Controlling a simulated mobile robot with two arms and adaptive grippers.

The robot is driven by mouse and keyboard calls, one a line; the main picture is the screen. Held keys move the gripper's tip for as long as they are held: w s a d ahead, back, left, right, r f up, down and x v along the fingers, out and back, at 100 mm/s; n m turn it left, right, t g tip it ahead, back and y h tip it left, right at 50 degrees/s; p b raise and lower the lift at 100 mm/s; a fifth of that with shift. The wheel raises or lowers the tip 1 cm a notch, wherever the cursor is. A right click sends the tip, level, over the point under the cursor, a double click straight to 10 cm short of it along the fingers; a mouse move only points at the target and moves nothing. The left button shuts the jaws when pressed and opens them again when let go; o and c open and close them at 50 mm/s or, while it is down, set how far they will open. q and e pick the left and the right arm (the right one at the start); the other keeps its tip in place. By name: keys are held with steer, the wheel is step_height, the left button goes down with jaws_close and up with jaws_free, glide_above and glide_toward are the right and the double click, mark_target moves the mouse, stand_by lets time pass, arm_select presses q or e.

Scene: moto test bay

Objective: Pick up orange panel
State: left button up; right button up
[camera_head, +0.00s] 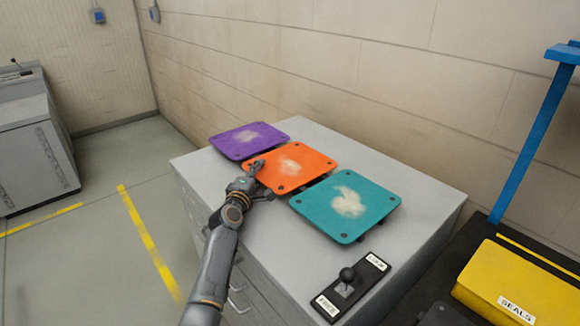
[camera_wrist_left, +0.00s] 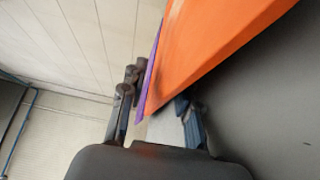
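The orange panel (camera_head: 298,160) lies on the grey cabinet top between the purple and teal panels. It has dark spots at its corners and a pale smudge in the middle. My left gripper (camera_head: 261,181) is at the panel's left front edge, one finger over its top and the other lower at the edge. In the left wrist view, the orange panel (camera_wrist_left: 215,45) reaches in between the spread fingers (camera_wrist_left: 158,110), with a gap beside the left finger. The gripper looks open; its contact with the panel is hidden. My right gripper is in neither view.
The purple panel (camera_head: 248,140) lies close behind the orange one, and the teal panel (camera_head: 346,205) close in front. A black lever plate (camera_head: 350,286) sits on the cabinet's near end (camera_head: 272,275). A yellow case (camera_head: 520,285) and blue post (camera_head: 535,135) stand at right.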

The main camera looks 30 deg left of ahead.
arm_select(q)
jaws_close()
steer(key=shift+r, duration=0.1)
stand_by(0.3)
